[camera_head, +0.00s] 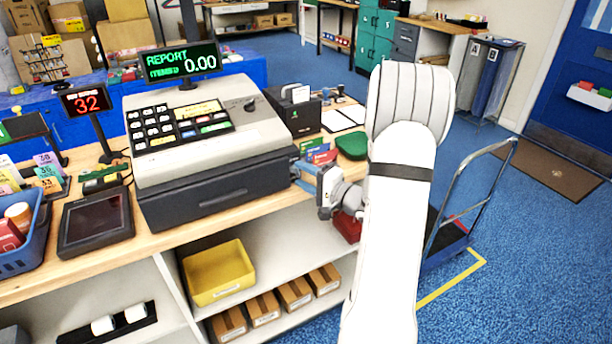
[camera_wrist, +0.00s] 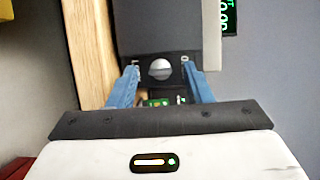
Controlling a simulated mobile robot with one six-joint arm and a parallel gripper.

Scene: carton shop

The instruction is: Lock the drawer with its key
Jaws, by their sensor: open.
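The cash register (camera_head: 205,135) stands on the wooden counter, with its dark drawer (camera_head: 215,195) underneath, which looks closed. My gripper (camera_head: 302,172) is at the right end of the register, low beside the drawer unit. In the wrist view, the blue fingers of my gripper (camera_wrist: 160,70) are open, one on each side of a round silver piece (camera_wrist: 160,69) on a dark face. It may be the lock or the key's head; I cannot tell which. A gap shows between it and each finger. In the head view, this spot is hidden.
A black box (camera_head: 293,110), coloured cards (camera_head: 316,152) and a green pad (camera_head: 352,145) lie on the counter close to my gripper. A tablet (camera_head: 96,220) is left of the register. A yellow bin (camera_head: 218,272) sits on the shelf below.

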